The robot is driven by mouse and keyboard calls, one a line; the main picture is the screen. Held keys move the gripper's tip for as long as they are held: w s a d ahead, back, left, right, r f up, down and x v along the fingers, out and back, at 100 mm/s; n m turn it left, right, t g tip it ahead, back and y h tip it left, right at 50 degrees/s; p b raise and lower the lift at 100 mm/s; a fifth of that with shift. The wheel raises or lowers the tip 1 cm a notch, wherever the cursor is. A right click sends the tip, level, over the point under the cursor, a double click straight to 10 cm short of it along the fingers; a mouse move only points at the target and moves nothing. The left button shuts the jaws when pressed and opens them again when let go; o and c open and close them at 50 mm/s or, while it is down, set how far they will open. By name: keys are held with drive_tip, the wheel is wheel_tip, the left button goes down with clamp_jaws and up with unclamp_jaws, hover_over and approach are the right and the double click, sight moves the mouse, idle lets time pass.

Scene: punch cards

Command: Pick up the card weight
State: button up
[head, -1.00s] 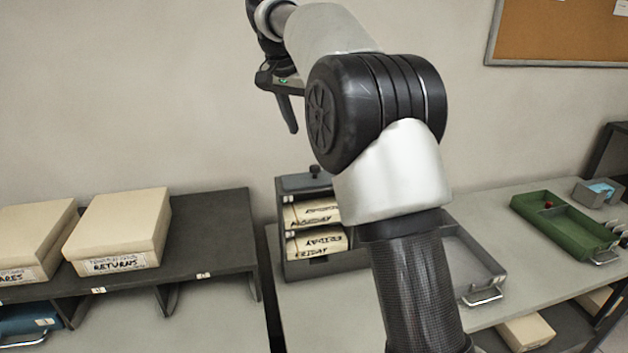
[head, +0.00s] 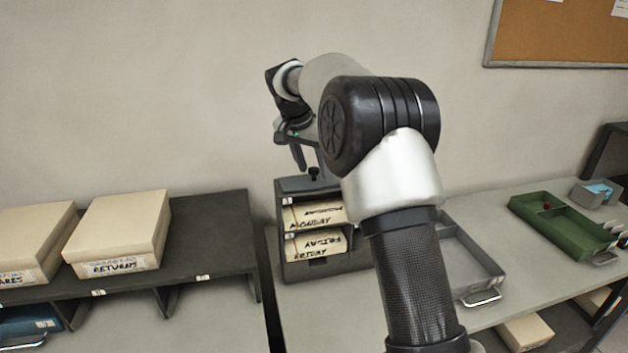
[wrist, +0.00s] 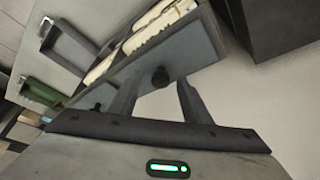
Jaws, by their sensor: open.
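What looks like the card weight (head: 302,184) is a flat grey-blue slab with a black knob (head: 314,172) on top. It lies on the top of a dark rack of labelled card boxes. In the wrist view the slab (wrist: 195,57) and its knob (wrist: 160,76) are in plain sight. My gripper (head: 307,163) hangs just above the slab, fingers pointing down. In the wrist view my gripper (wrist: 157,84) is open and empty, and the knob appears between and beyond the two fingertips. Whether the fingers are level with the knob I cannot tell.
A grey tray (head: 480,275) and a green tray (head: 555,215) stand to the right. Cream boxes (head: 118,228) sit on a dark shelf (head: 215,240) at left.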

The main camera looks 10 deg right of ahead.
clamp_jaws()
drive_tip(key=shift+r, duration=0.1)
idle(0.3)
